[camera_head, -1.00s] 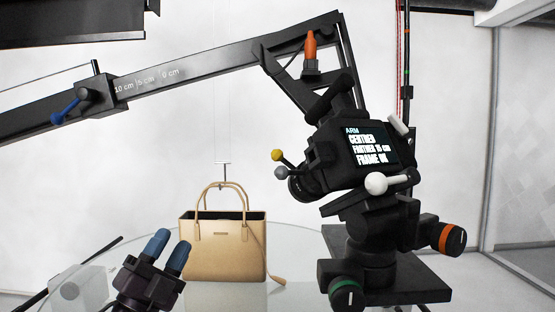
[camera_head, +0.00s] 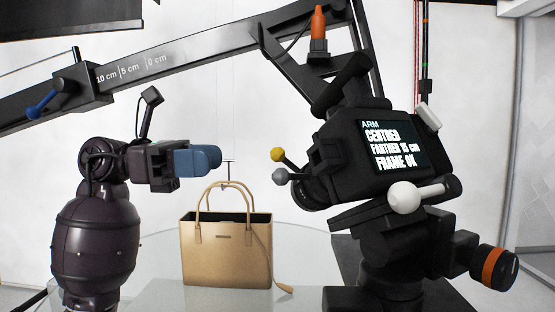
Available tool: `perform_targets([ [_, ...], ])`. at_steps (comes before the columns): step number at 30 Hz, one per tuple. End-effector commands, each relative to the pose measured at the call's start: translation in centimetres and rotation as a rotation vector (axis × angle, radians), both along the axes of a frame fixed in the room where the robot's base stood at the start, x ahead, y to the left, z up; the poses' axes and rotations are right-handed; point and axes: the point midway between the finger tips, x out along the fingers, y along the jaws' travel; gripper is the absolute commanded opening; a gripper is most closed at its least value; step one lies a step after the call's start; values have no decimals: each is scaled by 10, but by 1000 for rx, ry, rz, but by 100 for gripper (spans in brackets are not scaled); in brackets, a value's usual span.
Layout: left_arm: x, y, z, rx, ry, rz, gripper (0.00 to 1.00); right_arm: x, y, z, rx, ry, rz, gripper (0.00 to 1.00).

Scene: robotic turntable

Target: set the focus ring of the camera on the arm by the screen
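The black camera (camera_head: 345,150) sits on a mount at the right, its lens (camera_head: 308,192) facing left and down. Two short levers stick out by the lens, one with a yellow knob (camera_head: 278,154) and one with a grey knob (camera_head: 280,176). I cannot tell which belongs to the focus ring. The screen (camera_head: 392,146) on the camera reads "ARM", "CENTRED", "FARTHER 15 cm", "FRAME OK". My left gripper (camera_head: 208,160), with blue fingertips, points right toward the levers, left of them and apart. Its fingers overlap in this view, so its opening is hidden. My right gripper is out of view.
A tan handbag (camera_head: 225,262) stands on the round glass turntable (camera_head: 165,270) below my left gripper. A black beam (camera_head: 190,62) with centimetre marks and a blue-knobbed clamp (camera_head: 68,92) crosses above. An orange knob (camera_head: 318,22), a white-knobbed lever (camera_head: 404,197) and an orange-banded knob (camera_head: 493,268) surround the camera.

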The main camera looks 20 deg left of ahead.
Motion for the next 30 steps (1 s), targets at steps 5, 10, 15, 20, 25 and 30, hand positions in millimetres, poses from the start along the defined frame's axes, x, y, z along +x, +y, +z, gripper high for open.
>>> perform_targets([
  [5,1,-4,1,27,-8,7,38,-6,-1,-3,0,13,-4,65],
  [10,6,-25,2,24,-9,4,38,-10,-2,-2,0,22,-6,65],
  [15,12,-55,3,23,-9,2,38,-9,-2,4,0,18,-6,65],
  [20,17,-80,2,23,-7,2,38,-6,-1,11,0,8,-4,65],
  [25,22,-97,1,23,-6,5,38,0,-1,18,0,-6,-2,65],
  [30,24,-104,1,25,-7,6,38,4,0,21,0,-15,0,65],
])
